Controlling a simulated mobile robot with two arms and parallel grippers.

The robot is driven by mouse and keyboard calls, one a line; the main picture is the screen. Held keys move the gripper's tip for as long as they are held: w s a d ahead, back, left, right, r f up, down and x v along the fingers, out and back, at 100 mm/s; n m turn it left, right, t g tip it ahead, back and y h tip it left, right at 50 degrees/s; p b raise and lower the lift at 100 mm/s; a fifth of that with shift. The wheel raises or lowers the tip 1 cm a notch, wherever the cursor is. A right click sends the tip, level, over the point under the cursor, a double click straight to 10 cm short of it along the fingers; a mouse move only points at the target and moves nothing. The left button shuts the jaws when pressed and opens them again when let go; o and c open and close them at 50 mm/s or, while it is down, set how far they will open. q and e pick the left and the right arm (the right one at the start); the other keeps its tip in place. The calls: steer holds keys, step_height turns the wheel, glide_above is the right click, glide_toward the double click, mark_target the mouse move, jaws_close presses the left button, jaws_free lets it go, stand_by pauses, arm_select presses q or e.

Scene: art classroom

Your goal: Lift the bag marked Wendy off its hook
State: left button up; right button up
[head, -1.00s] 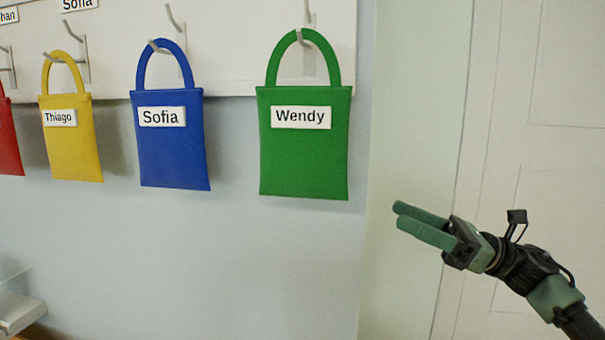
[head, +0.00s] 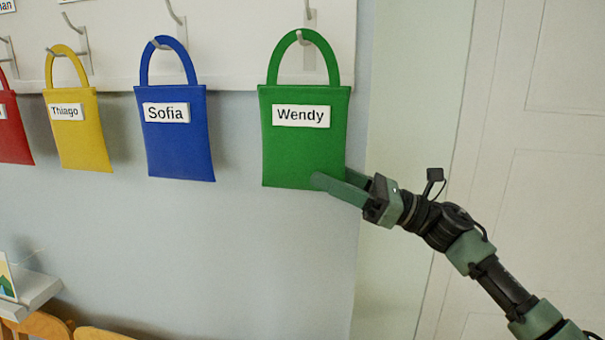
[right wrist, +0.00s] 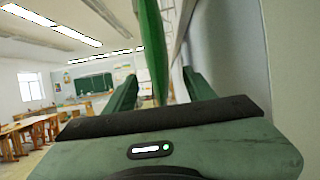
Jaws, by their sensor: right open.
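The green bag marked Wendy (head: 304,155) hangs by its handle loop on a grey hook (head: 302,40) on the white board. My right gripper (head: 333,178) is open at the bag's lower right edge. One finger shows in front of the bag; the other is partly hidden behind it. In the right wrist view, the bag (right wrist: 152,45) shows edge-on between the two open fingers. I cannot tell whether either finger touches it. My left gripper is not in view.
A blue bag marked Sofia (head: 178,145), a yellow bag marked Thiago (head: 80,138) and a red bag (head: 13,135) hang to the left. A pale door (head: 540,200) is at right. A light shelf (head: 35,290) juts out at lower left. The wall below the bags is clear.

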jaws_close()
steer(key=shift+r, duration=0.2)
steer(key=shift+r+p, duration=0.6)
steer(key=shift+r, duration=0.65)
steer(key=shift+s, duration=0.1)
steer(key=s+a+b, duration=0.1)
steer(key=s, duration=0.6)
steer(key=shift+a, duration=0.15)
stand_by(0.4)
